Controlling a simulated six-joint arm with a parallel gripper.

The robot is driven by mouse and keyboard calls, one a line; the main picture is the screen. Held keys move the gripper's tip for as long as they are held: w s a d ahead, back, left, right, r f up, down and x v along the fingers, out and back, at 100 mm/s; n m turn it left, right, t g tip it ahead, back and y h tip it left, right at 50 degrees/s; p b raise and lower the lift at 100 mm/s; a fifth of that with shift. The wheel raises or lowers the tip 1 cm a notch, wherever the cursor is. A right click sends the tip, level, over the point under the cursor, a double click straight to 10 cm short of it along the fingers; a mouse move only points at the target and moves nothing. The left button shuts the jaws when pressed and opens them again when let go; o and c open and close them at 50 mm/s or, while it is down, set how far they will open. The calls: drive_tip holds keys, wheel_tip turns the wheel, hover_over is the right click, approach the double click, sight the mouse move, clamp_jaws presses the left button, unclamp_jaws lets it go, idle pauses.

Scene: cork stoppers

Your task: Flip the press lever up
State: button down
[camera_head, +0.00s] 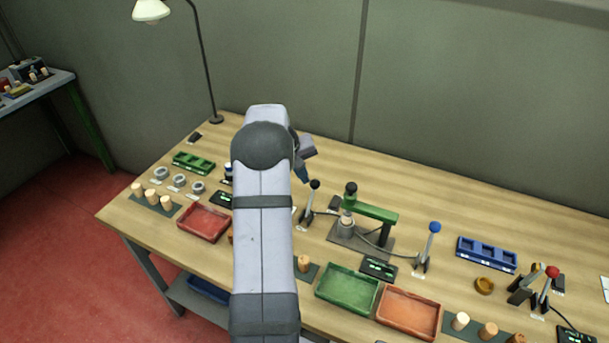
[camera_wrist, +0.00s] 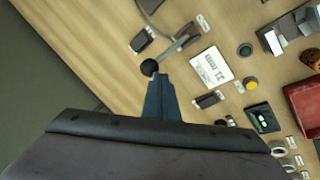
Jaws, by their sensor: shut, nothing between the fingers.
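A lever with a black knob (camera_head: 314,185) stands on the table just left of the green press (camera_head: 370,208). Its shaft rises from a small grey bracket and looks close to upright in the head view. In the wrist view the black knob (camera_wrist: 149,67) sits right at the tips of my gripper (camera_wrist: 161,77); I cannot tell whether they touch. My gripper is shut and empty, its blue-grey fingers together. In the head view its tips (camera_head: 303,178) show just left of the knob, and my arm hides the table behind it. A blue-knobbed lever (camera_head: 434,228) stands right of the press.
A red-knobbed lever (camera_head: 552,272) stands farther right. Green tray (camera_head: 347,289), orange tray (camera_head: 410,312) and red tray (camera_head: 204,222) lie along the front. A blue rack (camera_head: 487,252) is at the right. A lamp (camera_head: 213,80) stands at the back left. The table behind the press is clear.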

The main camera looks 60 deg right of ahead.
drive_tip(key=shift+w+r, duration=0.1)
drive_tip(key=w+d+b+v, duration=0.1)
drive_tip(key=w+b+v, duration=0.1)
drive_tip(key=v, duration=1)
drive_tip(key=shift+w+r, duration=0.15)
drive_tip(key=shift+w, duration=0.25)
drive_tip(key=shift+d, duration=0.1)
